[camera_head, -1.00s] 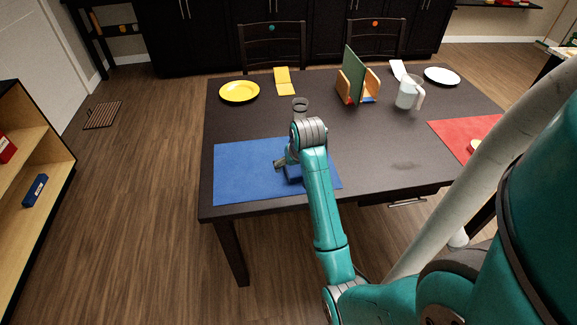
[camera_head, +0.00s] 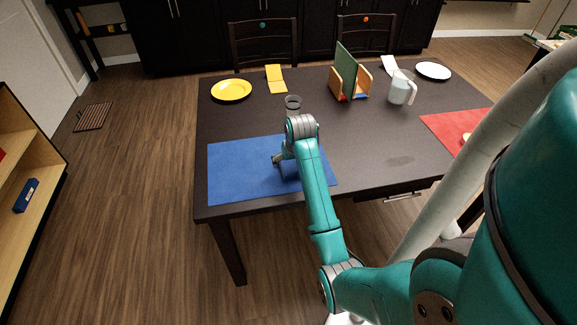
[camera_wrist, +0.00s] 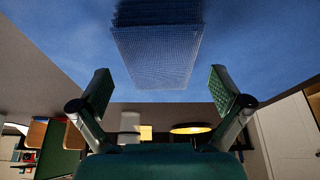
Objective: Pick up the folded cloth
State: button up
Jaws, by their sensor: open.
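The folded cloth (camera_wrist: 158,52) is blue with a fine woven pattern and shows in layers on the blue mat in the wrist view. It lies ahead of my gripper (camera_wrist: 160,90), centred between the two spread fingers. The fingers are open and hold nothing. I cannot tell the exact gap between fingertips and cloth. In the head view my gripper (camera_head: 279,159) is low over the blue mat (camera_head: 238,172), and my arm hides most or all of the cloth.
A clear cup (camera_head: 293,102) stands just beyond the mat. Farther back are a yellow plate (camera_head: 231,90), a yellow cloth (camera_head: 276,79), a wooden holder (camera_head: 349,84) with a green board, and a pitcher (camera_head: 402,88). A red mat (camera_head: 452,127) lies at right.

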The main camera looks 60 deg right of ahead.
jog(key=shift+x, duration=1.15)
jog(key=shift+f, duration=0.25)
jog(key=c, duration=1.2)
